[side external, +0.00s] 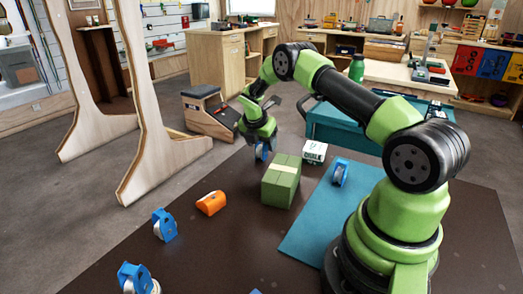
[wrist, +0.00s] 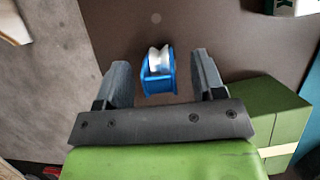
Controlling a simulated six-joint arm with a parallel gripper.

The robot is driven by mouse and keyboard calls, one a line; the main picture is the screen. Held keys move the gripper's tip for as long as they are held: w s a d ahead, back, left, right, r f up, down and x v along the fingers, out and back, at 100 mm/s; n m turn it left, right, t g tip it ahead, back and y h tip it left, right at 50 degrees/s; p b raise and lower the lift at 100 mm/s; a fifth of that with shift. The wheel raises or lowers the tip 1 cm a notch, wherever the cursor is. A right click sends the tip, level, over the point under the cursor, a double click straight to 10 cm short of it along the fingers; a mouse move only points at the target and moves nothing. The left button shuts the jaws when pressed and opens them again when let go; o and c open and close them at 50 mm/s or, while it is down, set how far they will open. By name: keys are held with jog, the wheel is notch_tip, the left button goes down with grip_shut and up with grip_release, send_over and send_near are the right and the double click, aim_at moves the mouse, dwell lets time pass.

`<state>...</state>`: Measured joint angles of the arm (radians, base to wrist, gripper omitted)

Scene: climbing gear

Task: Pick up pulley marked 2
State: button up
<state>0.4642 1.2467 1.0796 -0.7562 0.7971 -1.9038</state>
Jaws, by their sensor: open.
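Several blue pulleys are in the side view; I cannot read a number on any of them. One blue pulley with a white wheel (wrist: 158,72) lies between and just beyond the fingertips of my gripper (wrist: 160,75) in the wrist view. In the side view that pulley (side external: 262,151) is just below my gripper (side external: 262,143). My gripper is open, with a finger on each side and a gap to the pulley. Other blue pulleys are at the left (side external: 164,225), at the front left (side external: 137,278) and on the teal mat (side external: 340,173).
A green box (side external: 281,181) stands close to the right of my gripper. A white box (side external: 314,152) is behind it. An orange object (side external: 211,203) lies on the dark table (side external: 225,250). A teal mat (side external: 310,225) lies at the right. The table's front middle is mostly clear.

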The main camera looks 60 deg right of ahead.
jog(key=shift+x, duration=0.9)
jog(key=shift+c, duration=0.4)
jog(key=c, duration=0.9)
jog(key=shift+c, duration=0.2)
jog(key=shift+r, duration=0.15)
